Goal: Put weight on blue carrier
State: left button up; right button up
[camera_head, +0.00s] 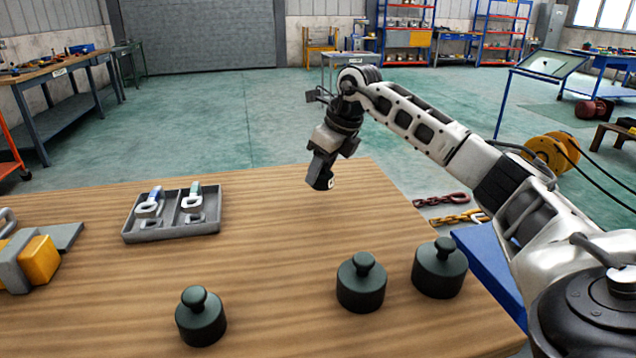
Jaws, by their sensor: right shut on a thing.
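Three dark green-black weights with round knobs stand upright on the wooden table: a left weight (201,318), a middle weight (361,283) and a right weight (439,268). A grey tray (168,235) at the table's left middle holds two pale pieces. One is a blue-topped carrier (151,204), the other a green-topped carrier (193,201). My right gripper (320,180) points down near the table's far edge, to the right of the tray and apart from the weights. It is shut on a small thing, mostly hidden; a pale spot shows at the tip. My left gripper is out of view.
A yellow and grey device (35,260) sits at the table's left edge. A brown chain (442,199) and a yellow chain (460,217) with hooks lie beyond the table's right edge, near a blue surface (488,262). The middle of the table is clear.

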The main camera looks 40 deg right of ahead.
aim_at(318, 185)
jog(key=shift+w+f, duration=0.3)
jog(key=shift+w, duration=0.05)
jog(key=shift+w+f, duration=0.15)
jog(key=shift+f, duration=0.75)
jog(key=shift+w+f, duration=0.1)
jog(key=shift+f, duration=0.8)
jog(key=shift+f, duration=0.2)
jog(key=o, duration=1.3)
jog(key=shift+o, duration=0.2)
